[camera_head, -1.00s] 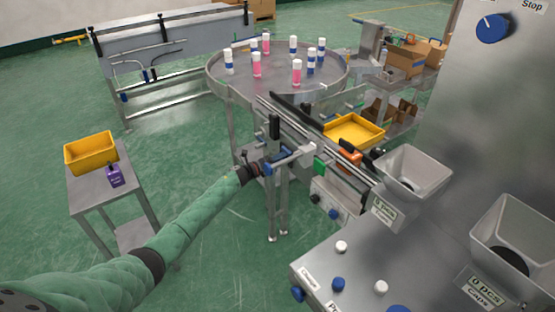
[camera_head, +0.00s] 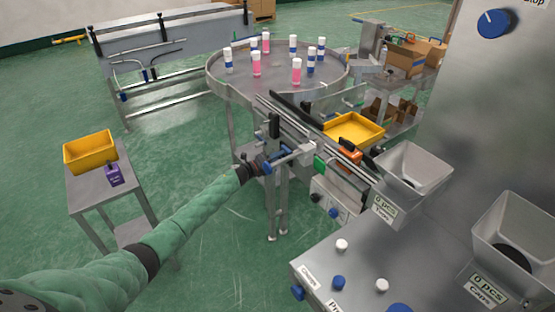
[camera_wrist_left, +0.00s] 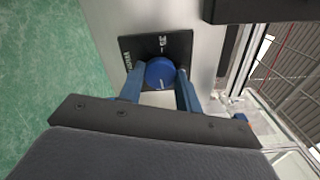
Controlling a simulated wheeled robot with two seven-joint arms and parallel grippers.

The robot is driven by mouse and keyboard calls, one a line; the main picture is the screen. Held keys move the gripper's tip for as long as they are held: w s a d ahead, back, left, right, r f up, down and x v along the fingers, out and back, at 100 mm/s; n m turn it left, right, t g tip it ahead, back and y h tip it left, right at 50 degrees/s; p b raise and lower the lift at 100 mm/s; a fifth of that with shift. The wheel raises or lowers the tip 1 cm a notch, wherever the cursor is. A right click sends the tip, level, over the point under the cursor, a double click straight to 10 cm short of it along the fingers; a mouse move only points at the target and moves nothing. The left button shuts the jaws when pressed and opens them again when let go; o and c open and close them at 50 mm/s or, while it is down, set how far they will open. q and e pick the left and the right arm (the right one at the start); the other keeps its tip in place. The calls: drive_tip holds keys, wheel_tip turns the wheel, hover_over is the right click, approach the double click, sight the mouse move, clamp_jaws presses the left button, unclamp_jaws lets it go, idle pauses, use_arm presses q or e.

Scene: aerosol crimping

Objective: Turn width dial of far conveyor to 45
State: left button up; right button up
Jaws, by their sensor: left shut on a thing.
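The width dial (camera_wrist_left: 160,73) is a round blue knob on a black plate (camera_wrist_left: 182,42) in the left wrist view. The plate carries white digits that look like 35 and a small white mark, seen turned on their side. My left gripper (camera_wrist_left: 160,84) is shut on the dial, with one blue finger on either side of it. In the head view my left gripper (camera_head: 268,166) is at the side of the conveyor (camera_head: 300,125), where the dial is hidden. My right gripper is not in view.
A round table (camera_head: 275,82) with several bottles stands at the conveyor's far end. A yellow bin (camera_head: 90,152) and a purple container (camera_head: 114,175) are on a side table at left. Metal hoppers (camera_head: 412,170) and a control panel (camera_head: 350,280) are at right.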

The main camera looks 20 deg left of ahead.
use_arm(q)
drive_tip(key=shift+f+n, duration=0.15)
drive_tip(key=shift+n, duration=6.05)
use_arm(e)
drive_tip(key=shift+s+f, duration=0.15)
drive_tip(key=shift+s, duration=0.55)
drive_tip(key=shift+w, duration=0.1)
